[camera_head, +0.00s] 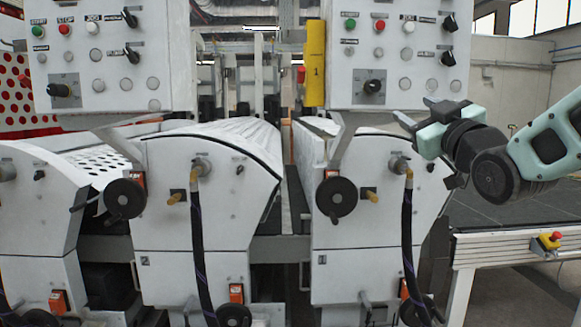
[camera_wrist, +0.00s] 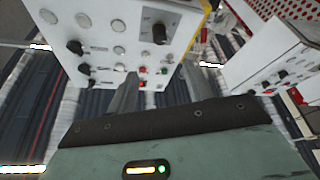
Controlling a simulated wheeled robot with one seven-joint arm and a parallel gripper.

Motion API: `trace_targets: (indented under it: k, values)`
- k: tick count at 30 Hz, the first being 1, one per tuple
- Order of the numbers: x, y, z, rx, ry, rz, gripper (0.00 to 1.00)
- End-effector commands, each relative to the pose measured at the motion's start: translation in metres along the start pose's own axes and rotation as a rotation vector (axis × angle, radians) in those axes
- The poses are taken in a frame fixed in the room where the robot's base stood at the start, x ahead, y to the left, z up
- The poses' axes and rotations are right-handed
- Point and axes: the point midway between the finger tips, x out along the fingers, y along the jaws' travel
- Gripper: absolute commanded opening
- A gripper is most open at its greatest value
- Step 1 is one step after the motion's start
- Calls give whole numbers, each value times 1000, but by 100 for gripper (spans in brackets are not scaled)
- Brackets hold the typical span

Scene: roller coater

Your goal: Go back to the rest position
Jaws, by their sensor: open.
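My gripper (camera_head: 418,113) is at the right in the head view, in front of the lower right part of the right control panel (camera_head: 388,58). Its two grey fingers are spread apart with nothing between them. In the wrist view the fingers show in the middle, pointing at a control panel (camera_wrist: 125,40) with black knobs and several buttons. I cannot tell from the pictures whether a finger touches the panel. My teal and black arm reaches in from the right edge.
The left control panel (camera_head: 110,55) hangs over white rollers housings, with a yellow post (camera_head: 315,62) between the panels. Black handwheels (camera_head: 336,196) and dark hoses (camera_head: 407,245) stick out below. A conveyor frame (camera_head: 500,243) with a red emergency button (camera_head: 555,236) stands at the right.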

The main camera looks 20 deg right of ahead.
Motion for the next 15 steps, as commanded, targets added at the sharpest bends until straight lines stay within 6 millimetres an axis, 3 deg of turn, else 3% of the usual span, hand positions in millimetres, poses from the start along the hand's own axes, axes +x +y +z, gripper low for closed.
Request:
trace_targets:
  k: [4,7,11,15]
  values:
    - [0,-10,6,13,-24,-23,51]
    - [0,-45,22,56,-106,-99,51]
    - [-16,-121,56,132,-300,-271,51]
    - [-59,-209,89,184,-549,-484,51]
